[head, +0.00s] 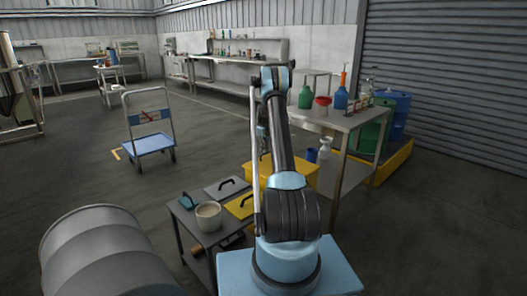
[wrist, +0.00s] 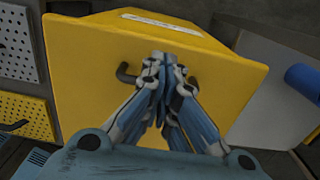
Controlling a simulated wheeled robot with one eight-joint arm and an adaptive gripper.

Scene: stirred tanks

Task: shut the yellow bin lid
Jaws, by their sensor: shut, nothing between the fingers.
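A yellow bin (head: 299,172) stands behind my arm in the head view, partly hidden by it. In the wrist view a broad yellow panel (wrist: 90,65), which looks like its lid, fills the middle, with a dark handle (wrist: 124,73) and a pale strip along its far edge. My gripper (wrist: 165,62) is shut and empty, its fingertips over the panel beside the handle. Whether they touch it is unclear. The fingers cannot be made out in the head view, and the lid's angle is hard to judge.
A low table in front holds a beige bucket (head: 208,216), a grey panel (head: 222,187) and a smaller yellow panel (head: 238,207) with handles. A workbench (head: 335,119) with bottles stands right. A grey drum (head: 95,250) is front left. Open floor lies beyond, around a blue trolley (head: 151,143).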

